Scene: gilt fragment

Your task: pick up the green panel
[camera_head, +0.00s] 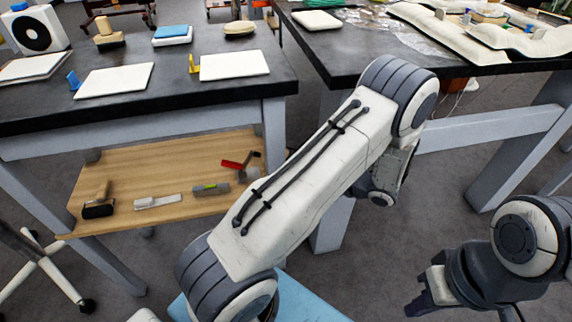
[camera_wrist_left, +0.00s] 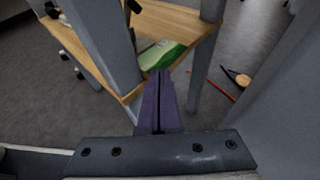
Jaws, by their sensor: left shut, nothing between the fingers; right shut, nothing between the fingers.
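In the left wrist view a glossy green piece (camera_wrist_left: 162,54), likely the green panel, lies on a wooden shelf between grey table legs. Its near part is hidden behind my left gripper (camera_wrist_left: 161,73), whose purple fingers are shut and empty and point toward it; the gap between them is hard to judge. I cannot make out the green panel in the head view. The left gripper is out of the head view. My right gripper (camera_head: 420,303) is at the lower right of the head view, shut and empty over the floor.
A dark-topped table (camera_head: 40,113) at left holds white panels. Its wooden shelf (camera_head: 130,168) holds several hand tools. Another dark table (camera_head: 335,62) stands at right. Grey legs flank the left gripper. A red cable (camera_wrist_left: 214,86) lies on the floor.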

